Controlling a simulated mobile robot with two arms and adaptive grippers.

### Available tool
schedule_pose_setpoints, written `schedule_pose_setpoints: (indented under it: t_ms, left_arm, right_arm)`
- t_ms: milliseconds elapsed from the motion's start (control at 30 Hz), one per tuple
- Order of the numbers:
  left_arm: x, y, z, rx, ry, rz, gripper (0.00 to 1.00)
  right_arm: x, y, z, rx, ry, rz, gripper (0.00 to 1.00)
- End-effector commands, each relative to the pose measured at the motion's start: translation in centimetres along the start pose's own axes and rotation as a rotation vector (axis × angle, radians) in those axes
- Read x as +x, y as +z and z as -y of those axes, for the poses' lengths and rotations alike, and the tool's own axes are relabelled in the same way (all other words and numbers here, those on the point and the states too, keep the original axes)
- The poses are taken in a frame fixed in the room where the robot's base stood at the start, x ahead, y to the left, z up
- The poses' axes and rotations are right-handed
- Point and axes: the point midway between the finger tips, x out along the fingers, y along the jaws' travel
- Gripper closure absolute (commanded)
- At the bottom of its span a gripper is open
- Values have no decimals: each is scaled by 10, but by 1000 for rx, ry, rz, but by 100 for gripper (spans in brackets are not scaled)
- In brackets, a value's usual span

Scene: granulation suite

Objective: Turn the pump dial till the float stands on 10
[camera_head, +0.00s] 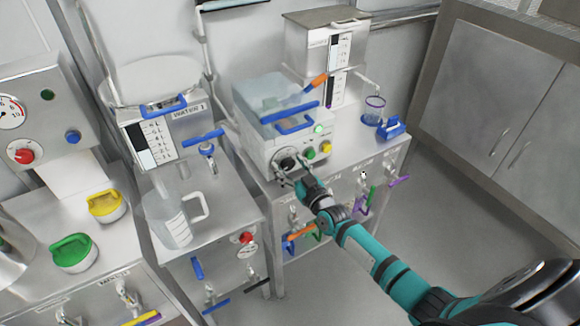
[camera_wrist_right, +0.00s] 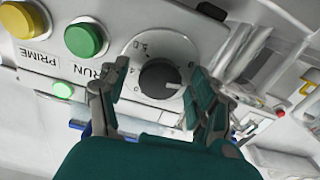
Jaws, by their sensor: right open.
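The pump dial (camera_head: 287,164) is a dark round knob on the front of the pump box, and a white plate lies behind it. In the wrist view the dial (camera_wrist_right: 159,78) has a light pointer mark towards the right and numbers on the plate. My right gripper (camera_head: 291,174) is at the dial; in the wrist view its fingers (camera_wrist_right: 151,84) stand open on either side of the knob. I cannot tell whether they touch it. A dark and white scale (camera_head: 334,89) stands behind the pump; its float and figures are too small to read. My left gripper is not in view.
Green (camera_head: 310,153) and yellow (camera_head: 326,148) buttons sit beside the dial, labelled RUN and PRIME in the wrist view. A clear blue-handled lid (camera_head: 270,97) covers the pump. A glass beaker (camera_head: 373,109) stands right. Several coloured valve handles hang below the bench edge.

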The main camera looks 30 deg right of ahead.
Motion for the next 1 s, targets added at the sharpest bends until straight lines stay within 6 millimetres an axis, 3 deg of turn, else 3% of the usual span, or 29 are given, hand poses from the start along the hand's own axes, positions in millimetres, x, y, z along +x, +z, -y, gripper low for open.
schedule_pose_setpoints:
  t_ms: [133,533,1000]
  left_arm:
    - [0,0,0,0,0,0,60]
    - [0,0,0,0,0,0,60]
    - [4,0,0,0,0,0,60]
  right_arm:
    - [0,0,0,0,0,0,38]
    - [0,0,0,0,0,0,90]
    - [0,1,0,124,0,0,92]
